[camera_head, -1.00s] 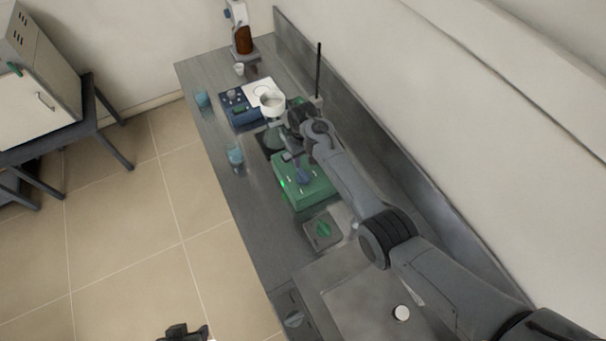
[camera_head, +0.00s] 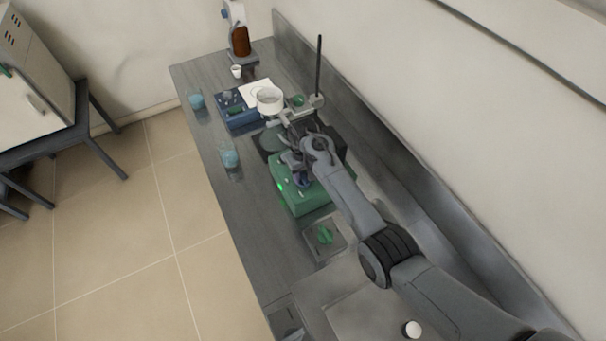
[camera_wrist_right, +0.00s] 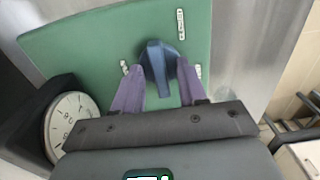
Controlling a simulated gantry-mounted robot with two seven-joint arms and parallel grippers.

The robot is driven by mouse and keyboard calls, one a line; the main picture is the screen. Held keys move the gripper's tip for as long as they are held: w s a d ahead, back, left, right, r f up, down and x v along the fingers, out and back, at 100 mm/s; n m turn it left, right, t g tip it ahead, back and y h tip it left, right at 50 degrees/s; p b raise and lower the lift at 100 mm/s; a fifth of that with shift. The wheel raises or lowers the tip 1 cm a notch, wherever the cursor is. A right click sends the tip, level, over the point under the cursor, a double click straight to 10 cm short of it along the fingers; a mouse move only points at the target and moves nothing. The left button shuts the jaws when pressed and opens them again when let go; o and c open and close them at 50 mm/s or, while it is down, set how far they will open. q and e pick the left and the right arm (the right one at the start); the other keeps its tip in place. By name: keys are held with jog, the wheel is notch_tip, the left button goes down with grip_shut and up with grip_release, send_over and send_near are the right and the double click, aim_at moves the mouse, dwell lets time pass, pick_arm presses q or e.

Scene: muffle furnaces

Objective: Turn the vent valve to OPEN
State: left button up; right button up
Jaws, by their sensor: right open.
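The vent valve looks to be the blue knob (camera_wrist_right: 158,57) on the green box (camera_head: 297,197), with small white labels around it. In the right wrist view its blue handle points down the picture, between the two purple fingers of my right gripper (camera_wrist_right: 160,72). The fingers are open on either side of the handle; whether they touch it I cannot tell. In the head view my right gripper (camera_head: 300,170) is over the green box and partly hides the knob. The label words are too small to read. My left gripper is out of view.
A round dial (camera_wrist_right: 70,117) stands beside the green box. A green knob on a grey plate (camera_head: 325,235) sits nearer on the bench. Blue beakers (camera_head: 229,156), a blue device (camera_head: 238,117) and a stand rod (camera_head: 319,65) are farther along. A wall runs behind.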

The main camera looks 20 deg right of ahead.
jog(key=shift+c, duration=0.4)
grip_shut()
